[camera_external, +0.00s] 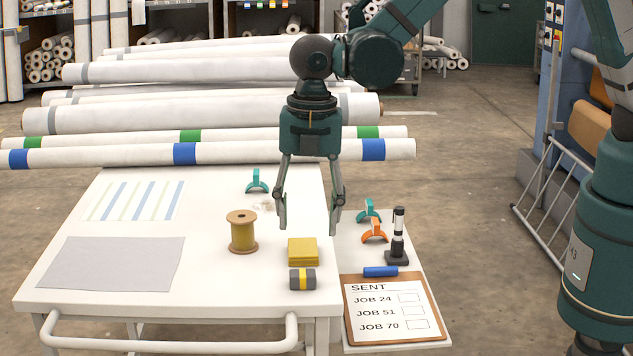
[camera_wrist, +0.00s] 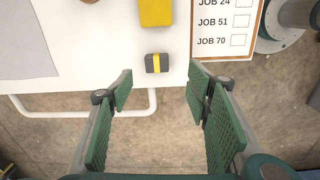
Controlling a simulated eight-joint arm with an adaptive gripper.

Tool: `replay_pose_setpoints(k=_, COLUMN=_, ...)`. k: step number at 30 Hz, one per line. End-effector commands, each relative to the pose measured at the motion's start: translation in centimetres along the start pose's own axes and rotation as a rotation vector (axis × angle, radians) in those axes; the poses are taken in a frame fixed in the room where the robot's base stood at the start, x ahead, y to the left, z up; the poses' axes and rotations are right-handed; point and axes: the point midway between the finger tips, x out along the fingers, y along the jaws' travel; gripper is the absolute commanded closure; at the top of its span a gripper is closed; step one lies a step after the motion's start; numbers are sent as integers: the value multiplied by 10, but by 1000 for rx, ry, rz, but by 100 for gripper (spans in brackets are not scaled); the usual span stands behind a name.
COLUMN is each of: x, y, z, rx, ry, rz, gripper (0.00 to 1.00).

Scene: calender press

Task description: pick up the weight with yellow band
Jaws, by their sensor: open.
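The weight with the yellow band (camera_external: 302,279) is a small dark grey block with a yellow stripe around its middle. It lies near the front right edge of the white table (camera_external: 240,303). In the wrist view the weight (camera_wrist: 157,63) shows beyond the fingertips, roughly between their lines. My gripper (camera_external: 309,230) is open and empty, pointing down above the table behind the weight. In the wrist view its two green-padded fingers (camera_wrist: 160,76) stand wide apart. Nothing hides the weight.
A yellow block (camera_external: 303,251) sits just behind the weight. A thread spool (camera_external: 242,232) stands to the left. A clipboard (camera_external: 391,310) with a blue clip, a black stamp (camera_external: 398,240) and teal and orange clips are on the right side. A grey sheet (camera_external: 112,264) lies left.

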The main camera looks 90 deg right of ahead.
Motion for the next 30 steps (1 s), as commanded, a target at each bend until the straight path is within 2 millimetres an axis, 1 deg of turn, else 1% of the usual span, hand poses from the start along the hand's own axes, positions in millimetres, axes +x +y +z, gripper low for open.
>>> replay_pose_setpoints(k=1, x=9, y=4, z=-2, rx=-18, ry=-2, rz=-8, gripper=51)
replay_pose_setpoints(k=3, x=18, y=7, z=-5, rx=-44, ry=-3, rz=-18, gripper=51)
replay_pose_setpoints(k=7, x=29, y=10, z=-7, rx=-77, ry=-5, rz=-30, gripper=51)
replay_pose_setpoints(k=11, x=34, y=11, z=-8, rx=-90, ry=-6, rz=-35, gripper=51)
replay_pose_setpoints(k=22, x=36, y=11, z=-8, rx=-91, ry=-6, rz=-36, gripper=51)
replay_pose_setpoints(k=26, x=43, y=11, z=-8, rx=-91, ry=-6, rz=-36, gripper=51)
replay_pose_setpoints(k=30, x=55, y=11, z=-9, rx=-91, ry=-6, rz=-36, gripper=51)
